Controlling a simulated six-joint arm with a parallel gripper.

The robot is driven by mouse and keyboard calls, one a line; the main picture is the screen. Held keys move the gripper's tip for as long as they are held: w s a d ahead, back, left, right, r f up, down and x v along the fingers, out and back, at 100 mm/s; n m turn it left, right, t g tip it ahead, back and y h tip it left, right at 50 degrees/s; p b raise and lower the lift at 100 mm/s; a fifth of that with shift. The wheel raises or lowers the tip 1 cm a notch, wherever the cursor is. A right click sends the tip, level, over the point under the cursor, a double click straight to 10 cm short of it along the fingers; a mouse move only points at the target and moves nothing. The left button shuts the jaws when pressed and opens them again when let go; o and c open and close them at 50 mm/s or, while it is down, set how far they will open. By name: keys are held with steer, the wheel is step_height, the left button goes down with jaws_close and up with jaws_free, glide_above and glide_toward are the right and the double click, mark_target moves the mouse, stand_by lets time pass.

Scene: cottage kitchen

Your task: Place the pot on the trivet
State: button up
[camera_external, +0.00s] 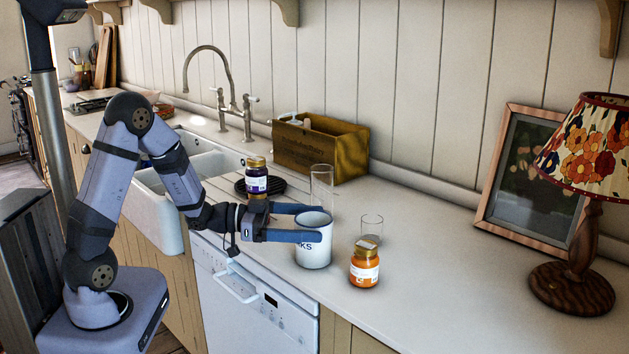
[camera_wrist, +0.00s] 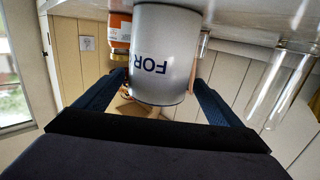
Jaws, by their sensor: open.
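The pot (camera_external: 314,250) is a white enamel pot with dark lettering, upright on the counter. My gripper (camera_external: 312,222) is open, its fingers level and reaching to either side of the pot near its rim. In the wrist view the picture is upside down, and the pot (camera_wrist: 165,55) stands between the two dark blue fingers (camera_wrist: 158,97); contact cannot be made out. A dark round ribbed trivet (camera_external: 277,184) lies on the counter by the sink. A purple jar (camera_external: 256,180) stands at it, partly covering it; whether it stands on it or just in front is unclear.
An orange jar (camera_external: 364,268) stands close right of the pot. A short glass (camera_external: 372,227) is behind it, and a tall glass (camera_external: 321,185) stands behind my fingers. A wooden crate (camera_external: 345,150) is at the back. A lamp (camera_external: 572,285) and picture frame (camera_external: 488,220) stand right.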

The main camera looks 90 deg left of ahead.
mark_target(331, 224)
steer(key=shift+w+d, duration=0.15)
steer(key=shift+w, duration=0.4)
steer(key=shift+w+f+p, duration=0.15)
steer(key=shift+w+p, duration=0.6)
steer(key=shift+w, duration=1.3)
steer(key=c, duration=2.1)
step_height(331, 224, up, 10)
